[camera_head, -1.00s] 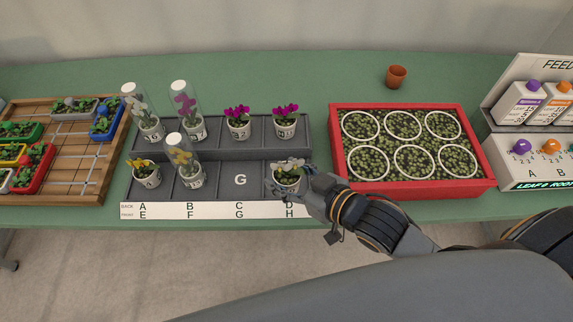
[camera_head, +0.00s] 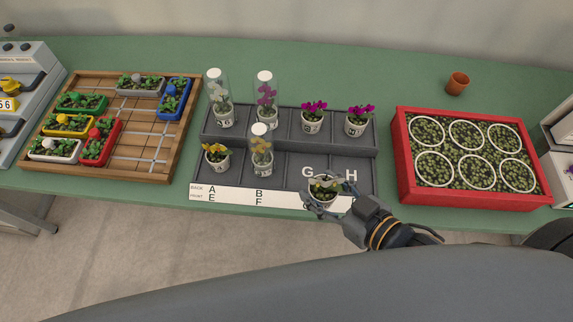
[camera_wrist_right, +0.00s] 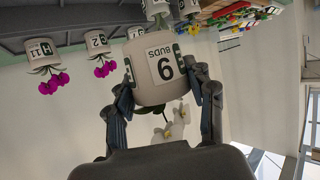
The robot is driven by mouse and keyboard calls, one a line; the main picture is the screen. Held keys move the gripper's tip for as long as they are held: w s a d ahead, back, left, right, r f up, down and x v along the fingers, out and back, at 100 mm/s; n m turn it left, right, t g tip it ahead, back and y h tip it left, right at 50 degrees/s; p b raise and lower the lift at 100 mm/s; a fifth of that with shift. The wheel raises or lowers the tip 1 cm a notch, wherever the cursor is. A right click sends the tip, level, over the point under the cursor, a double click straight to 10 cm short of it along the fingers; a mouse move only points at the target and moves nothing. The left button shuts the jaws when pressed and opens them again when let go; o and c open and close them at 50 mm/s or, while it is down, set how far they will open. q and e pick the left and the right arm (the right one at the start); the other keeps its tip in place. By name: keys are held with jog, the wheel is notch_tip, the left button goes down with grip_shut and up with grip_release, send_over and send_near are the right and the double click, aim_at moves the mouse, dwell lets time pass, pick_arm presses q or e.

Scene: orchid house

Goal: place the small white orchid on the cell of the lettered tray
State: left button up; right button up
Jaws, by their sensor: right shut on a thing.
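The small white orchid (camera_head: 322,193) is in a pale pot. My right gripper (camera_head: 325,198) is shut around the pot, over the front of the lettered tray (camera_head: 330,145), near cells G and H. The pot looks raised; its exact height is hard to tell. In the right wrist view the pot (camera_wrist_right: 155,85) sits between both fingers (camera_wrist_right: 165,95), its label reading BUDS with a 6 or 9. The white bloom (camera_wrist_right: 175,128) hangs below it in that upside-down view. Letters G and H show on bare cell floors. The pot and gripper hide part of the front letter strip. My left gripper is out of view.
Magenta orchids (camera_head: 313,118) and (camera_head: 359,121) stand in the back row. Two domed orchids (camera_head: 218,100) (camera_head: 265,98) are left of them. Front row left holds a yellow orchid (camera_head: 216,158) and a domed yellow one (camera_head: 261,152). A red crate (camera_head: 472,196) stands right.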

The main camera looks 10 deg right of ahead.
jog(key=shift+w+d+f+b, duration=0.2)
jog(key=shift+w+f+b, duration=0.2)
jog(key=shift+w, duration=0.2)
jog(key=shift+w+d+f+b, duration=0.15)
jog(key=shift+w+f+b, duration=0.15)
jog(key=shift+w+b, duration=0.25)
jog(key=w+f+p, duration=0.1)
jog(key=w+f, duration=0.1)
jog(key=w, duration=0.1)
jog(key=w+f, duration=0.3)
jog(key=w, duration=0.1)
jog(key=w+f+p, duration=0.1)
jog(key=w+f, duration=0.1)
jog(key=w, duration=0.1)
jog(key=shift+w+d+f+p, duration=0.2)
jog(key=shift+d+p, duration=0.1)
jog(key=shift+d, duration=0.05)
jog(key=shift+w+d+f, duration=0.1)
jog(key=shift+w+f, duration=0.3)
jog(key=shift+f, duration=0.05)
notch_tip(320, 180, down, 2)
jog(key=shift+f, duration=0.55)
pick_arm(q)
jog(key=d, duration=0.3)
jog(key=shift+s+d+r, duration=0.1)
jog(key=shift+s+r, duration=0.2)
pick_arm(e)
jog(key=shift+f, duration=0.15)
